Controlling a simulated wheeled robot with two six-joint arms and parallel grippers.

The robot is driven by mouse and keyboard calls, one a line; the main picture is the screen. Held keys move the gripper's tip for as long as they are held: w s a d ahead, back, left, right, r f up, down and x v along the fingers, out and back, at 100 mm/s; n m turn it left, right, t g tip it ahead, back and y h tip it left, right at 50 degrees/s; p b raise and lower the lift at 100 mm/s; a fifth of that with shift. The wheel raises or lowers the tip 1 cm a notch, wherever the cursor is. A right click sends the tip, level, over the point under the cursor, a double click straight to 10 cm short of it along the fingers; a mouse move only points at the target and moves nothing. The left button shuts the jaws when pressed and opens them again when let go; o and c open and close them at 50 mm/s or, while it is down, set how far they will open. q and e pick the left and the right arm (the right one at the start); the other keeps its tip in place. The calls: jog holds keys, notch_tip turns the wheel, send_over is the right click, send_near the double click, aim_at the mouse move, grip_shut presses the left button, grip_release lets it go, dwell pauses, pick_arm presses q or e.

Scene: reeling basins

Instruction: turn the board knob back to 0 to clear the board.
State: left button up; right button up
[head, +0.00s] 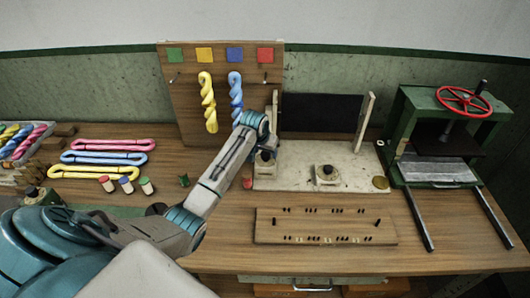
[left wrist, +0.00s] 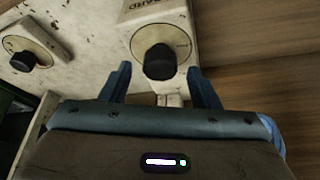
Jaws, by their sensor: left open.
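The board knob (left wrist: 159,62) is a black knob on a pale round dial, on a cream block with lettering that reads "BOARD" in part. In the left wrist view it lies between and just beyond the fingertips of my left gripper (left wrist: 162,78), which is open with a gap on both sides. In the head view my left gripper (head: 262,145) is over the left end of the cream panel (head: 300,155), at the left knob (head: 265,157), and partly hides it. The dial's marks are too small to read. My right gripper is not in view.
A second knob (head: 327,172) sits to the right on the panel; it also shows in the left wrist view (left wrist: 24,60). A dark screen (head: 320,112) stands behind. A peg board (head: 325,226) lies in front. A green press (head: 440,135) stands right. Colored skeins (head: 105,158) lie left.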

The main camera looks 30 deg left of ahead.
pick_arm(q)
jog(key=b+v, duration=0.2)
jog(key=v, duration=0.8)
jog(key=shift+b, duration=0.4)
